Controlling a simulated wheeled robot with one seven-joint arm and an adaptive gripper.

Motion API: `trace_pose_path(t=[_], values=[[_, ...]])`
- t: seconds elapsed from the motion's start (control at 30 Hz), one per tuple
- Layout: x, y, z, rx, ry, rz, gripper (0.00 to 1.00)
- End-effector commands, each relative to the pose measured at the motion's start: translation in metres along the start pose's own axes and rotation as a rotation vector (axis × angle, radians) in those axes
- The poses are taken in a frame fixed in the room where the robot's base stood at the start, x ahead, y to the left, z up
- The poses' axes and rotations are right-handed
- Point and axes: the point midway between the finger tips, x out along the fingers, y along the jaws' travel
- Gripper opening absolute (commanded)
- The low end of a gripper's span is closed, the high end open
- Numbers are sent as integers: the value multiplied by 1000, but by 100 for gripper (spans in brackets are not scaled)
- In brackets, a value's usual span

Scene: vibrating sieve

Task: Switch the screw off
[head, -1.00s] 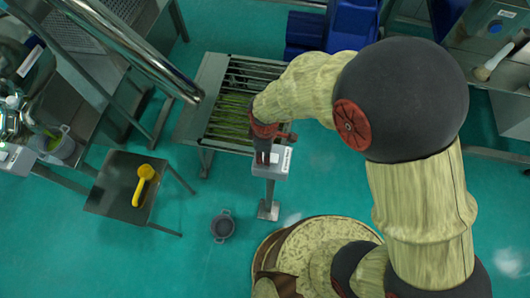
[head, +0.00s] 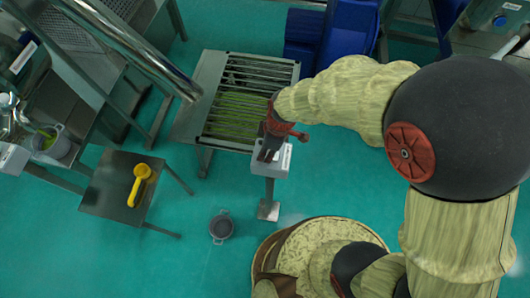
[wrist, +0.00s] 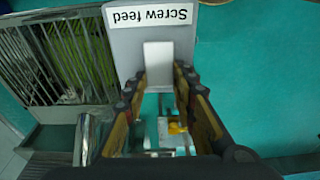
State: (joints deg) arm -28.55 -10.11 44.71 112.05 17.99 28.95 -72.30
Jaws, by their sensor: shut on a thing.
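The grey control box (head: 258,167) stands on a post beside the slatted sieve table. In the wrist view, the box (wrist: 125,45) carries a white label reading "Screw feed" (wrist: 150,15), seen upside down. A white switch piece (wrist: 158,55) sticks out from the box below the label in that view. My gripper (wrist: 160,78) has its two fingers on either side of this piece and is shut on it. In the head view my gripper (head: 267,152) is over the box and hides the switch. The switch's on or off position cannot be told.
The sieve table (head: 200,105) with green material under its bars adjoins the box. A yellow scoop (head: 140,182) lies on a small metal table (head: 110,190) at left. A grey pot (head: 221,227) stands on the open floor. Blue bins (head: 335,35) are behind.

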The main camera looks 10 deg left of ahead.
Motion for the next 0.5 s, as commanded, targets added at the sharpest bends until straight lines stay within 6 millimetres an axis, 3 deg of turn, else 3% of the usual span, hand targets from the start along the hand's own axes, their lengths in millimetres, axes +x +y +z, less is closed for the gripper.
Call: trace_pose_path(t=[0.43,0.47,0.5], values=[[-1,-1,1,-2,22,0,2],[-1,-1,1,-2,22,0,28],[-1,-1,1,-2,22,0,30]])
